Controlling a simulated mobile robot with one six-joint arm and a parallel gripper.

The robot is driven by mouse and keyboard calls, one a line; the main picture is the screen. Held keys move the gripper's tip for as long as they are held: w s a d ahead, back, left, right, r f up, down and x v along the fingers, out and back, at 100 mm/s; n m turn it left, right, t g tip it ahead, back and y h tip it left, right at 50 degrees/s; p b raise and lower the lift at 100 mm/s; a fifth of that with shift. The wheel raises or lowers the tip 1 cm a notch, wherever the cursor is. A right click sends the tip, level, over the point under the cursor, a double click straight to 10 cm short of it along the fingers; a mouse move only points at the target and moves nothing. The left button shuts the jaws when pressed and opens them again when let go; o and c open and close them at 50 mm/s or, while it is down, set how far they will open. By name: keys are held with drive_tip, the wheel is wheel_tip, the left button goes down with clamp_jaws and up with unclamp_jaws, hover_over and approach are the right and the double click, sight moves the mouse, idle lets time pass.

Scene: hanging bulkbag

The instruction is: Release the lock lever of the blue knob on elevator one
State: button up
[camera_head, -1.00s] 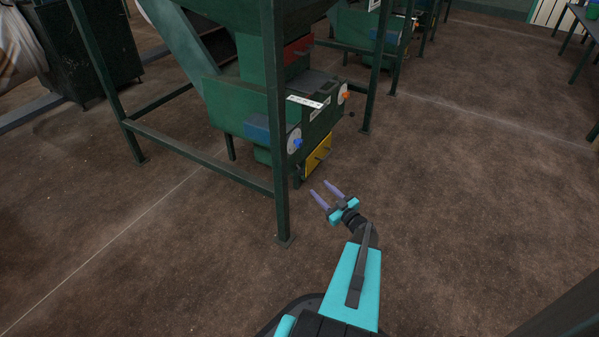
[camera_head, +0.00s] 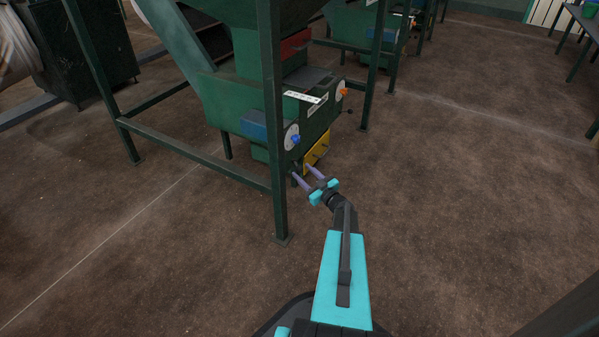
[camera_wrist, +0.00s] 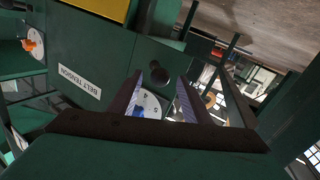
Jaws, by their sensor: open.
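The blue knob (camera_head: 295,139) sits on a white dial on the lower front of the green elevator machine (camera_head: 229,100). My gripper (camera_head: 303,170) is open just below and in front of it, its fingers pointing at the machine. In the wrist view, turned over, the blue knob (camera_wrist: 140,111) and its dial (camera_wrist: 152,102) show partly behind my fingers. A dark round-ended handle (camera_wrist: 158,74), which looks like the lock lever, shows between my open fingertips (camera_wrist: 160,80). I cannot tell whether they touch it. The handle is not clear in the head view.
An orange knob (camera_head: 343,92) is farther along the same machine, and a yellow panel (camera_head: 317,149) is low on it. A green frame post (camera_head: 272,130) stands just left of my gripper. A "BELT TENSION" label (camera_wrist: 80,78) shows in the wrist view. The floor to the right is clear.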

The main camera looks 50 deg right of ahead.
sight(299, 168)
drive_tip(key=shift+w+d+b, duration=0.15)
drive_tip(key=shift+w+b, duration=0.1)
drive_tip(key=shift+w, duration=0.65)
drive_tip(key=shift+w+d+b, duration=0.15)
drive_tip(key=shift+w+b, duration=0.1)
drive_tip(key=shift+w, duration=0.6)
clamp_jaws()
drive_tip(key=shift+w+d, duration=0.1)
drive_tip(key=shift+r, duration=0.1)
